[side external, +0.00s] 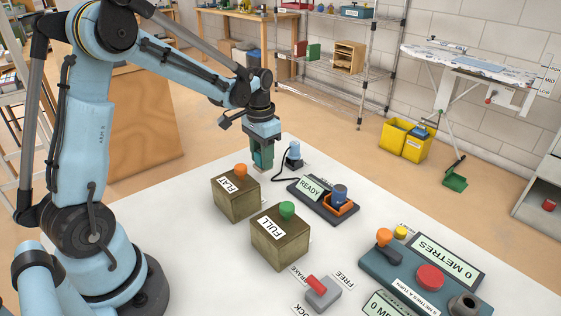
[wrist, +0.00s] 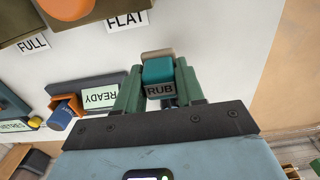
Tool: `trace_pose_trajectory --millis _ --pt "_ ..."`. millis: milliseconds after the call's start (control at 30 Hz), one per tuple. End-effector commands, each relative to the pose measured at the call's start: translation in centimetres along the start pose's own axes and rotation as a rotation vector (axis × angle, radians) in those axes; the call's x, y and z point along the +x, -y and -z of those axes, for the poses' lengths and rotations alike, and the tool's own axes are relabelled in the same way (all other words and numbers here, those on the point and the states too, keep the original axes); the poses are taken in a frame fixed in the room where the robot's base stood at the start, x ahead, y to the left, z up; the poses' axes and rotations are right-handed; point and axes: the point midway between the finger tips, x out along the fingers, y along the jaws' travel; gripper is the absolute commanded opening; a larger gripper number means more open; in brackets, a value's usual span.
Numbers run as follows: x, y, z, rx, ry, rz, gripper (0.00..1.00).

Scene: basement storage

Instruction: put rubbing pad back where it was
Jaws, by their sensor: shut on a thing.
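The rubbing pad (wrist: 159,78) is a teal block with a dark label reading RUB. My gripper (wrist: 158,95) has its two green fingers shut on the pad, one on each side. A beige strip (wrist: 157,53) shows at the pad's far edge; I cannot tell if it is part of the pad. In the side external view my gripper (side external: 262,157) points down at the far left part of the white table (side external: 200,290), behind the FLAT box. The fingers mostly hide the pad there. I cannot tell whether it touches the table.
The READY device (side external: 312,190) and a small corded blue-grey item (side external: 294,158) are to the right. A lever (side external: 317,287) and metre panel (side external: 425,275) are nearer.

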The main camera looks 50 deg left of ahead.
Motion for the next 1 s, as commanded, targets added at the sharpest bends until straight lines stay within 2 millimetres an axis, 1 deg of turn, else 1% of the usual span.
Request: trace_pose_trajectory --millis 133,300,400,800,833,967,1000 --pt "1.1 0.3 0.1 0.001 0.000 0.000 0.09" --pt "3.4 0.2 0.1 0.001 0.000 0.000 0.09" --pt "4.1 0.2 0.1 0.001 0.000 0.000 0.09" --pt "4.5 0.2 0.1 0.001 0.000 0.000 0.09" --pt "4.4 0.2 0.1 0.001 0.000 0.000 0.42" --pt "4.4 0.2 0.1 0.000 0.000 0.000 0.62" --pt "4.4 0.2 0.1 0.000 0.000 0.000 0.63"
